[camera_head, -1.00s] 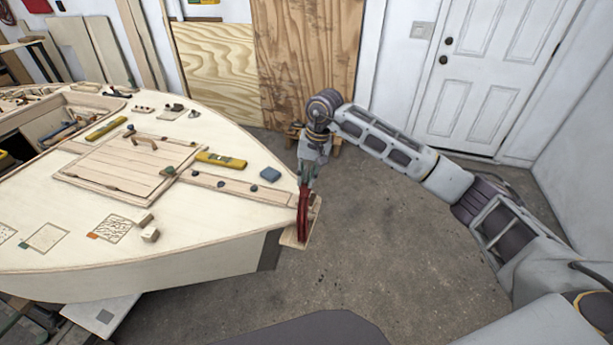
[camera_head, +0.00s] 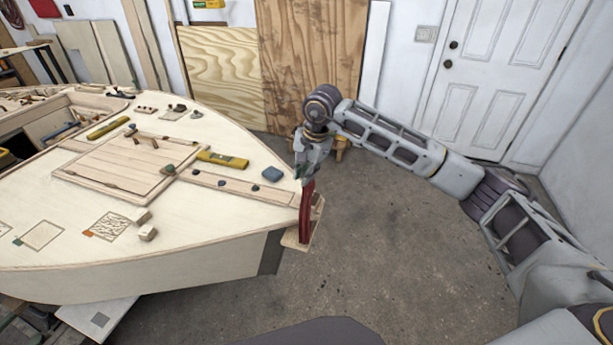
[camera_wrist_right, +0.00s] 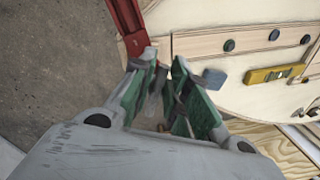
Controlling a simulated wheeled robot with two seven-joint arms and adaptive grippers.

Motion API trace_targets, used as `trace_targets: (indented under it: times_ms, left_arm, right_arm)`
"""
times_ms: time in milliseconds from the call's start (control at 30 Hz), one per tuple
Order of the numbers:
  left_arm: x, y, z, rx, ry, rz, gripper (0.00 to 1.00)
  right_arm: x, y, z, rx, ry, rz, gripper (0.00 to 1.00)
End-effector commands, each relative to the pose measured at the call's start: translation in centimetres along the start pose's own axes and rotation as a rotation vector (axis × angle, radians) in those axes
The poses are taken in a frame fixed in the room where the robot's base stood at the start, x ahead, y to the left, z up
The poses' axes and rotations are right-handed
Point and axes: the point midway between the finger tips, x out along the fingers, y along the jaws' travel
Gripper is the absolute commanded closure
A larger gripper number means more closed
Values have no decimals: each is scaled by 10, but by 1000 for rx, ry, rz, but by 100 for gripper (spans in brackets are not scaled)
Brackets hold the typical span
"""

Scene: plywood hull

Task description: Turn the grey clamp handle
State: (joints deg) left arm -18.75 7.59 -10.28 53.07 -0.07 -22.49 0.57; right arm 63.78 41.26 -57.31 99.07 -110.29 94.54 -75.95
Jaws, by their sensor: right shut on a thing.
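A red clamp (camera_head: 306,212) stands at the pointed tip of the plywood hull (camera_head: 215,262). Its red arm (camera_wrist_right: 126,22) also shows at the top of the right wrist view. My right gripper (camera_head: 301,178) is right above the clamp's upper end, pointing down. In the right wrist view my right gripper (camera_wrist_right: 166,68) has its green-lined fingers close together around a small grey piece, the clamp handle (camera_wrist_right: 157,103), which is mostly hidden between them. My left gripper is not in view.
A blue-grey block (camera_head: 272,174), a yellow level (camera_head: 222,160) and several dark knobs lie on the deck near the tip. A wooden hatch (camera_head: 130,165) is further left. The concrete floor (camera_head: 400,250) right of the hull is clear.

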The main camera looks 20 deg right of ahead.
Motion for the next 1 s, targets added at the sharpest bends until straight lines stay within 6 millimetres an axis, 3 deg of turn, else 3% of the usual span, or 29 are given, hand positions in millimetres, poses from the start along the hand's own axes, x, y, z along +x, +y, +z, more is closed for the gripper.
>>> trace_targets:
  times_ms: [533,1000]
  left_arm:
    - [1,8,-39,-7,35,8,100]
    - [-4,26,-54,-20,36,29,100]
  right_arm:
    - [0,-9,0,384,78,-20,100]
    - [0,-16,-3,731,146,-35,100]
